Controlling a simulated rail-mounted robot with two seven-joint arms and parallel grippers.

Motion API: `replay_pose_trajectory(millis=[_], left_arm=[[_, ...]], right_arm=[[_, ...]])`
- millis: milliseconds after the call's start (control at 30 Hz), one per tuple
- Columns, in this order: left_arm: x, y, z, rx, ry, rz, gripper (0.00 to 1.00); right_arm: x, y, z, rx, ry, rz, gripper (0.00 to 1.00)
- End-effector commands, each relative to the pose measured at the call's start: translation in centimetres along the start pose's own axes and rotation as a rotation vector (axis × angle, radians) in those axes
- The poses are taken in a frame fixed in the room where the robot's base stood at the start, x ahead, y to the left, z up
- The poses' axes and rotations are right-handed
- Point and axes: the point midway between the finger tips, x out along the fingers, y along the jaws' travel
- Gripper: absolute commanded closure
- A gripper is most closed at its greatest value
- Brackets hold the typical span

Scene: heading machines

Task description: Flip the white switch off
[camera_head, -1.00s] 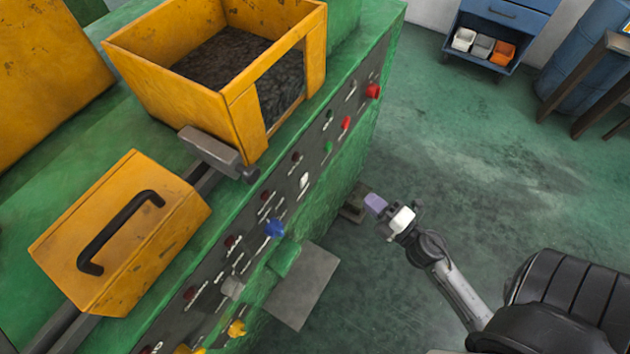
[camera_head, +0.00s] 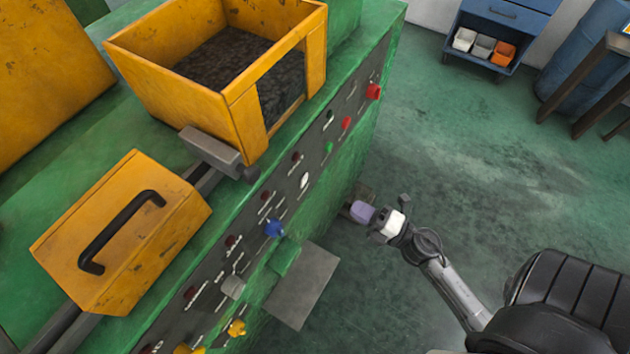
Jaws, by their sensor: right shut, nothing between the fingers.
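The white switch (camera_head: 304,180) is a small white knob on the dark control panel (camera_head: 225,262) along the side of the green machine. My right gripper (camera_head: 359,212), with purple fingers and a white body, is shut and empty. In the picture it is to the right of and below the white switch, clearly apart from it. It points left toward the green panel side. Which way the switch is set is too small to tell. My left gripper is out of view.
Other controls share the panel: a blue knob (camera_head: 274,228), a grey knob (camera_head: 233,287), a yellow knob (camera_head: 237,328) and a red button (camera_head: 373,91). A yellow bin (camera_head: 180,85) stands on the machine above. A grey plate (camera_head: 302,286) juts out low.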

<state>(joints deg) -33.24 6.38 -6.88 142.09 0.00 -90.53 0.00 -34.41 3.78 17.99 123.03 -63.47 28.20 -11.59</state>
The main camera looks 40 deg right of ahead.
Motion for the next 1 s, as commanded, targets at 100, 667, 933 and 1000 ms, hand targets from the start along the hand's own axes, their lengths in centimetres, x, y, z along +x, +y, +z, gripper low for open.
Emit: replay_pose_trajectory(millis=[100,667,933,1000], left_arm=[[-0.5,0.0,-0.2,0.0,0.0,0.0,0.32],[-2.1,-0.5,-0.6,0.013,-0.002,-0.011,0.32],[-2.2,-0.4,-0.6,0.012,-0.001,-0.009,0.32],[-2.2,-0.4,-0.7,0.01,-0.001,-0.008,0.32]], right_arm=[[2.1,0.3,0.0,-0.001,0.001,0.005,1.0],[11.2,0.2,0.0,0.0,0.0,0.002,1.0],[12.6,0.1,0.0,0.001,0.0,0.002,1.0],[12.7,0.1,0.0,0.001,0.0,0.001,1.0]])
